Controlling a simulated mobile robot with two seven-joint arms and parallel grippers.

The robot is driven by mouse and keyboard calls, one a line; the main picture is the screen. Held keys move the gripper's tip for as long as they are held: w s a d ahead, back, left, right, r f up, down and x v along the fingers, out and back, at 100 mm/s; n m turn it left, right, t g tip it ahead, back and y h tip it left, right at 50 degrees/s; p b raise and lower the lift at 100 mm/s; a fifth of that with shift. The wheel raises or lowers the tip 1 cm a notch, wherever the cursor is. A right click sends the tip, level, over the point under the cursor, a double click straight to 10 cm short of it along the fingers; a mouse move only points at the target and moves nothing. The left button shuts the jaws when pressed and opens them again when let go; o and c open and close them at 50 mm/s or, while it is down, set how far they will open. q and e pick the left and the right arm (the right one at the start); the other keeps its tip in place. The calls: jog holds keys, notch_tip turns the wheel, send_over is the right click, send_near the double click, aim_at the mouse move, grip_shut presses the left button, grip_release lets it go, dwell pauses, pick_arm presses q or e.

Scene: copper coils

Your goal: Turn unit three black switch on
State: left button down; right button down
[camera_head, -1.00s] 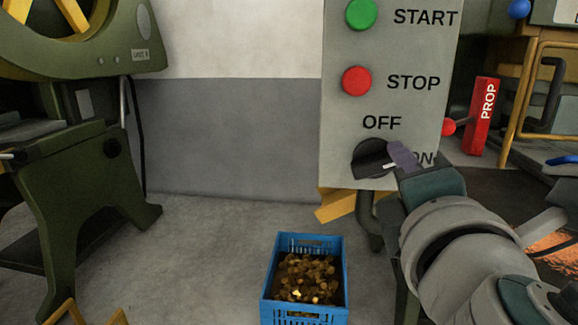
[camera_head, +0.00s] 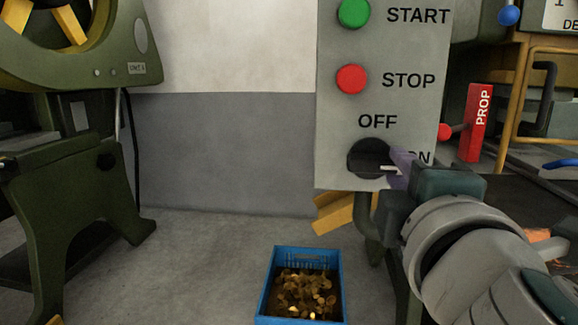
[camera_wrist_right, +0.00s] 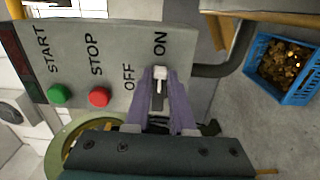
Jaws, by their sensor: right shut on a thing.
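The black switch (camera_head: 370,158) is a round knob low on a grey control panel (camera_head: 340,115), between the printed words OFF and ON. Its white mark points right, towards ON. The right wrist view shows the knob's handle (camera_wrist_right: 157,101) with its white tip pointing at ON. My right gripper (camera_head: 399,168) reaches in from the lower right; its purple fingers (camera_wrist_right: 163,90) are shut on the handle, one on each side. In the head view the gripper hides part of the word ON. My left gripper is not in view.
Above the switch are a red STOP button (camera_head: 352,79) and a green START button (camera_head: 354,12). A blue crate (camera_head: 265,301) of copper-coloured pieces stands on the floor below.

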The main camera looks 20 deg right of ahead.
jog(key=c, duration=0.8)
grip_release()
jog(key=shift+o, duration=0.2)
jog(key=b+v, duration=0.1)
jog(key=v, duration=0.9)
